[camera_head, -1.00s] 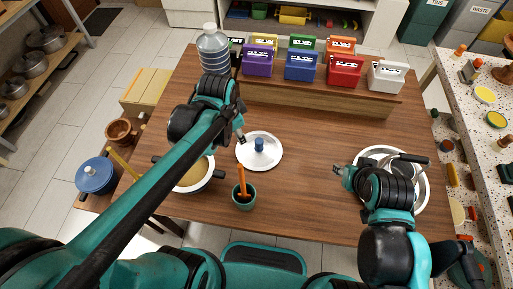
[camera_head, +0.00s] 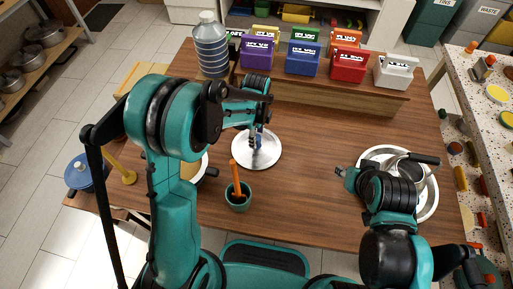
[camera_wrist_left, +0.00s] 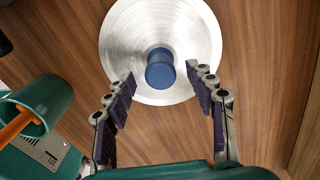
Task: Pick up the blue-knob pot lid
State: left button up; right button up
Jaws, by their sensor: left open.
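The pot lid (camera_head: 243,158) is a round silver disc lying flat on the wooden table, and it also shows in the left wrist view (camera_wrist_left: 125,45). Its blue knob (camera_wrist_left: 160,70) stands upright at its centre. My left gripper (camera_head: 259,133) is over the lid in the head view, partly covering it and the knob. In the left wrist view its fingers (camera_wrist_left: 161,77) are spread wide and empty, with the knob just ahead and between the fingertips. My right gripper (camera_head: 341,172) is low at the table's right side; its jaw opening is too small to tell.
A green cup (camera_head: 238,203) with an orange stick stands just in front of the lid. A pot (camera_head: 205,167) is mostly hidden behind my left arm. A large bottle (camera_head: 211,50) and several coloured boxes (camera_head: 301,60) line the back. The table centre-right (camera_head: 310,145) is clear.

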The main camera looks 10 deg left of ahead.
pick_arm(q)
notch_tip(320, 180, down, 3)
jog(key=shift+w+f+b, duration=0.1)
jog(key=shift+f+b, duration=0.1)
jog(key=shift+b, duration=0.3)
jog(key=shift+r, duration=0.15)
grip_shut()
